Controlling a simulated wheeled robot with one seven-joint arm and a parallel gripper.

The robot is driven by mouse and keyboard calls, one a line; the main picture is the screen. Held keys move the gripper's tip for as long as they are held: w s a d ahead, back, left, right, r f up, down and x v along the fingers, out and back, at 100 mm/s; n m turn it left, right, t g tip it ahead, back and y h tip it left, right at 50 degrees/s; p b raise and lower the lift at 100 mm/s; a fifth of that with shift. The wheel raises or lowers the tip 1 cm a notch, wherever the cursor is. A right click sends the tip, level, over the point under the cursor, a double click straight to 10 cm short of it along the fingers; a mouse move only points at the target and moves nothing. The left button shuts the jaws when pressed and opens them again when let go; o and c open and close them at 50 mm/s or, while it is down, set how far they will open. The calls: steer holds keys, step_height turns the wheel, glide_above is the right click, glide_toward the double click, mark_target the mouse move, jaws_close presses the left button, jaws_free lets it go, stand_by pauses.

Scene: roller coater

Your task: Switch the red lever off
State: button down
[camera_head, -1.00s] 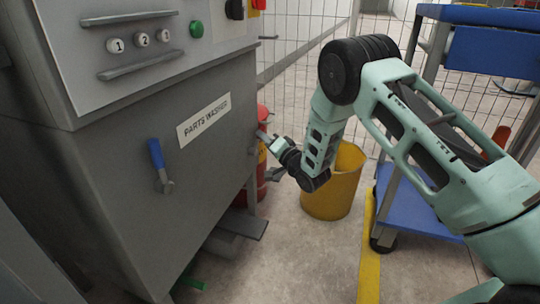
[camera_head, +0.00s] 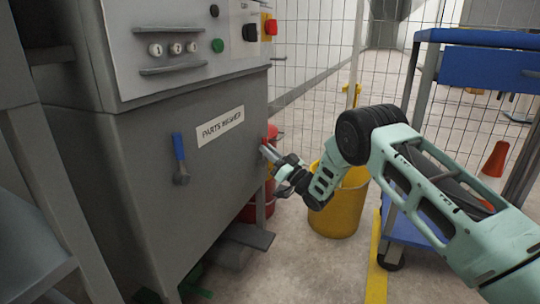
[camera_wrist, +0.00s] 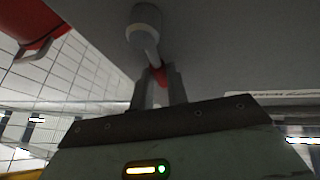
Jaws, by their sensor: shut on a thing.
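The red lever (camera_wrist: 160,76) shows in the wrist view as a short red handle below a grey round pivot (camera_wrist: 145,20) on the machine's face. My gripper (camera_wrist: 158,88) has a finger on each side of the red handle and is shut on it. Most of the handle is hidden between the fingers. In the head view my gripper (camera_head: 268,151) is at the right edge of the grey parts washer (camera_head: 130,180). The lever is hard to make out there.
A blue lever (camera_head: 179,147) hangs on the washer's front. A yellow bucket (camera_head: 340,208) stands under my arm, with red containers (camera_head: 252,208) behind the washer's corner. A blue cart (camera_head: 405,226) stands to the right. A wire fence (camera_head: 315,95) closes the back.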

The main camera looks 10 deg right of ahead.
steer(key=shift+s+a+f+n+y, duration=0.15)
steer(key=shift+n+y, duration=0.25)
steer(key=shift+n, duration=0.5)
steer(key=shift+s+g, duration=0.1)
steer(key=shift+g, duration=0.3)
steer(key=c, duration=1.6)
jaws_free()
steer(key=shift+c, duration=0.2)
steer(key=p+v, duration=0.6)
steer(key=v, duration=1.1)
steer(key=shift+f+p, duration=0.25)
steer(key=shift+p, duration=0.15)
steer(key=shift+r, duration=0.1)
